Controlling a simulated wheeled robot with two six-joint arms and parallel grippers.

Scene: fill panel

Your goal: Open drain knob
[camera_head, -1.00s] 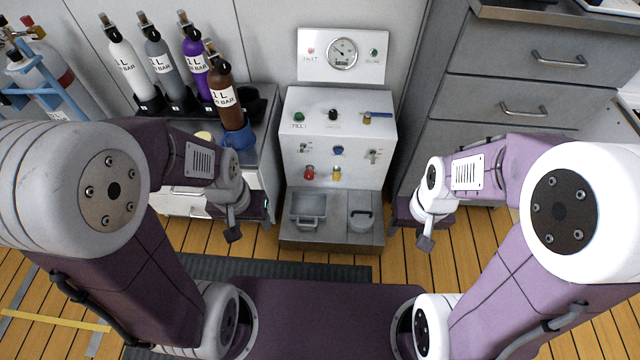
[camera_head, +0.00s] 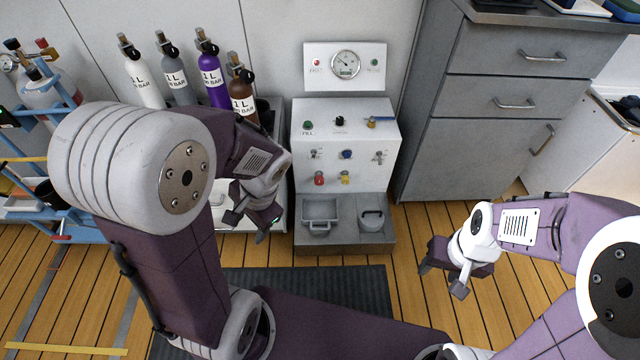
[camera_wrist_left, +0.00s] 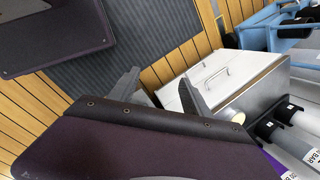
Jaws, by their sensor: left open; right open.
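The white fill panel (camera_head: 346,128) stands ahead at the centre of the head view. Its face has a green knob (camera_head: 308,125), a black knob (camera_head: 340,121), a blue-handled valve (camera_head: 378,121), a blue knob (camera_head: 347,154), a red knob (camera_head: 319,178) and a yellow knob (camera_head: 345,177). The labels are too small to tell which is the drain knob. My left gripper (camera_head: 248,226) is open and empty, left of the panel's lower part; its fingers also show in the left wrist view (camera_wrist_left: 160,93). My right gripper (camera_head: 442,278) is open and empty, low and right of the panel.
Several gas bottles, one purple (camera_head: 212,80), stand left of the panel behind my left arm. A grey drawer cabinet (camera_head: 480,150) stands close on the right. A tray (camera_head: 318,212) and a lidded cup (camera_head: 371,219) sit at the panel's base. Wooden floor lies in front.

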